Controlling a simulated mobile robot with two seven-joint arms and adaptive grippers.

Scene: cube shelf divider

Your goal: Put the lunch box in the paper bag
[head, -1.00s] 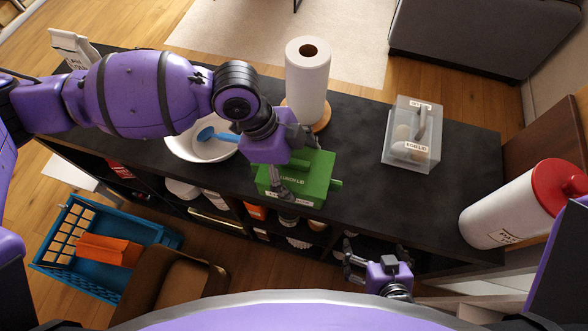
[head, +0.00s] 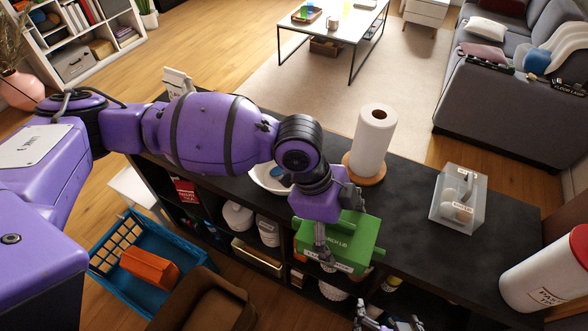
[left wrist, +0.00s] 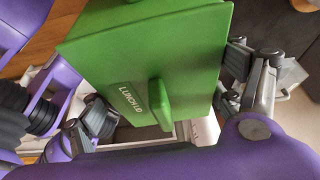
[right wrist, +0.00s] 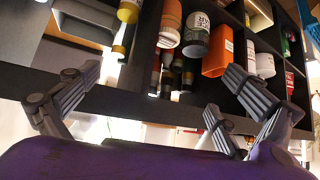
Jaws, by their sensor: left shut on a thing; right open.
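The green lunch box (head: 362,236) is at the front edge of the black counter in the head view. I cannot tell whether it rests there or is held just above. My left gripper (head: 337,222) is shut on it, one finger on each side; the left wrist view shows the labelled lunch box (left wrist: 140,55) between the fingers. My right gripper (head: 385,322) is open, low at the bottom edge, partly cut off; in the right wrist view its fingers (right wrist: 155,108) are spread and empty. A pale labelled object (head: 178,82) at the counter's far left may be the paper bag; I cannot tell.
A paper towel roll (head: 374,140), a clear box (head: 458,202) and a white canister (head: 540,275) stand right of the lunch box. A white bowl (head: 268,179) is partly hidden behind my left arm. A blue crate (head: 200,255) and brown object (head: 205,300) are at lower left.

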